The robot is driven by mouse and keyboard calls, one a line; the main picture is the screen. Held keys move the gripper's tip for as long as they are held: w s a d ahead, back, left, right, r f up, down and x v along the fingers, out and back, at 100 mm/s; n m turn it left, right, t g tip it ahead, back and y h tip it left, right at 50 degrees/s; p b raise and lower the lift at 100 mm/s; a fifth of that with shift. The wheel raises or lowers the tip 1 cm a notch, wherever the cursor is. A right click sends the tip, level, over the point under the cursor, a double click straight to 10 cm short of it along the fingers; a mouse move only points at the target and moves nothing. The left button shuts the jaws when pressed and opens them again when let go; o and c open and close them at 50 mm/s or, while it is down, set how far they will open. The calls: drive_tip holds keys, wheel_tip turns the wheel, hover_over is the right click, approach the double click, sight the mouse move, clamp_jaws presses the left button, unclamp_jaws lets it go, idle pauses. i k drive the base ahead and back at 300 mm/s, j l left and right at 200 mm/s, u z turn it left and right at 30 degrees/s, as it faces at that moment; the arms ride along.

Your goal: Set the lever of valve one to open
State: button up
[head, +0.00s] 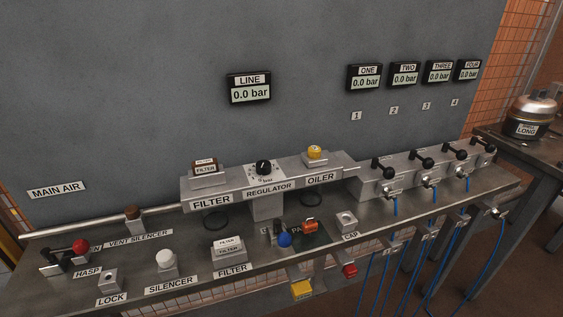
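Valve one is the leftmost of a row of valves on the grey manifold (367,189) at the right of the bench. Its black lever (382,168) has a round knob at its upper left end. The lever slants down to the right from the knob; I cannot tell from its marking whether that is open or shut. A blue hose (396,207) hangs below this valve. The gauge ONE (364,78) on the wall above reads 0.0 bar, with a plate marked 1 (356,116) beneath it. My gripper is not in view.
Similar levers of valves two (421,156), three (453,149) and four (483,145) stand close to the right. The oiler (315,155) and regulator (264,168) stand left. A loose cap block (347,221) sits in front. The LINE gauge (249,88) reads 0.0 bar.

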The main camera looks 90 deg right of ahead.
sight(389, 174)
drive_tip(key=k+l+u, duration=0.1)
drive_tip(key=k+l, duration=0.75)
drive_tip(key=k, duration=0.15)
